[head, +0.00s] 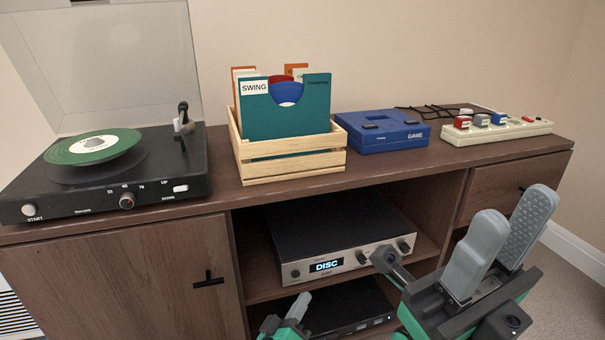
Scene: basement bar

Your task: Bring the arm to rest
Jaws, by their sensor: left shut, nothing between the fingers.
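My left gripper (298,308) is at the bottom centre, in front of the cabinet's open lower shelf. It is small in view, shut and empty. My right gripper (516,208) is at the lower right, in front of the cabinet's right drawer, pointing up. Its two grey fingers stand apart with nothing visible between them. Neither gripper appears to touch anything. Most of both arms lies outside the picture.
A turntable (150,170) with raised lid and green record (93,147), a wooden record crate (290,168), a blue game console (380,132) and a power strip (495,130) stand on the cabinet (400,180). A silver-fronted disc unit (345,262) and a black box (350,308) occupy the shelves.

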